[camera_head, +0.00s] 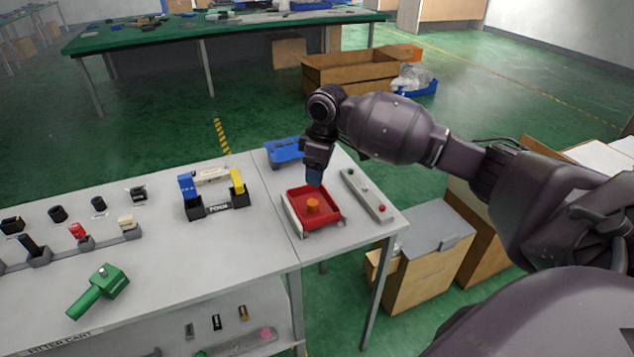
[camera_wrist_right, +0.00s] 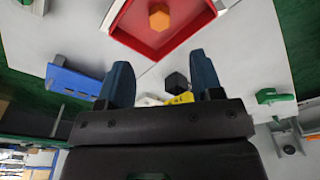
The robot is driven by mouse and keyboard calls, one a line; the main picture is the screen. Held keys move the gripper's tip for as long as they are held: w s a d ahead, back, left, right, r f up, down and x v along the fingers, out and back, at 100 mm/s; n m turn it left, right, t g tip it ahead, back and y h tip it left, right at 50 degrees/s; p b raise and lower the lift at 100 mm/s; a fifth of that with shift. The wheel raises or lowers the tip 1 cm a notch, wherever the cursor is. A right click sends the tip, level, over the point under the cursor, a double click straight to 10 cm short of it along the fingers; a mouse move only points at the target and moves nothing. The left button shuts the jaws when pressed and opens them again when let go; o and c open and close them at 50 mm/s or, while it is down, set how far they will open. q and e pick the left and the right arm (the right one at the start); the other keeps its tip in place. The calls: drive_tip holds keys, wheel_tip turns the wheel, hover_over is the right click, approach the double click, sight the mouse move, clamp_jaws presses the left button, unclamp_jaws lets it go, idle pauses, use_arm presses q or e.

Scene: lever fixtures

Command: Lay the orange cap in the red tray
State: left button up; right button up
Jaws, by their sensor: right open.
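The orange cap (camera_head: 312,205) lies in the red tray (camera_head: 331,219), on the tray floor. In the right wrist view the orange cap (camera_wrist_right: 160,17) and red tray (camera_wrist_right: 180,46) show at the top, beyond the fingertips. My right gripper (camera_head: 314,180) hangs just above the tray's back edge, apart from the cap. In the right wrist view its two blue fingers (camera_wrist_right: 163,75) are spread with nothing held between them. My left gripper is in neither view.
A blue tray (camera_head: 284,151) stands behind the red tray. A grey bar with buttons (camera_head: 367,195) lies to the right. A holder with blue and yellow blocks (camera_head: 213,192) stands to the left. A green lever piece (camera_head: 100,290) lies at the front left.

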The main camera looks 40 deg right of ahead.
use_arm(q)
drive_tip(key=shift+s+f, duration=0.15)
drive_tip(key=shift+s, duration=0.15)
use_arm(e)
wheel_tip(320, 180, up, 2)
drive_tip(key=shift+s+r, duration=0.1)
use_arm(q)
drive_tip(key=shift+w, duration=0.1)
